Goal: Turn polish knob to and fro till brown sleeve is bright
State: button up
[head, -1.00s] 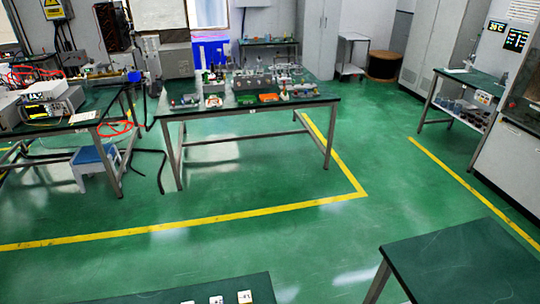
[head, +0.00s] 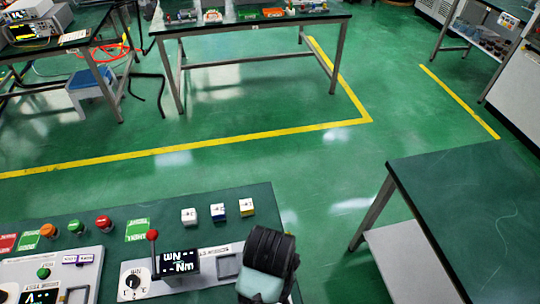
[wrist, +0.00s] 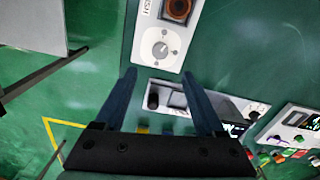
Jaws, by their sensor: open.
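In the wrist view, the polish knob (wrist: 160,50) is a round light-grey knob on a white panel at the top. Part of a label ending in "ISH" shows beside it. The brown sleeve (wrist: 178,8) is a dark reddish-brown ring in a square recess further up, cut by the top edge of the picture. How bright it is I cannot judge well. My gripper (wrist: 159,75) is open and empty. Its two fingers point toward the panel, with the knob in line between them but apart. The head view shows neither knob nor sleeve clearly.
In the head view, the near green bench (head: 165,215) holds a panel with a red-ball lever (head: 153,236), several buttons, and small blocks (head: 218,212). Another green table (head: 470,210) stands at right. Open green floor lies beyond. In the wrist view, a second panel (wrist: 178,98) lies behind the fingers.

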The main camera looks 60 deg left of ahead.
notch_tip(320, 180, down, 12)
jog(key=shift+f, duration=0.25)
dwell(0.3)
grip_shut()
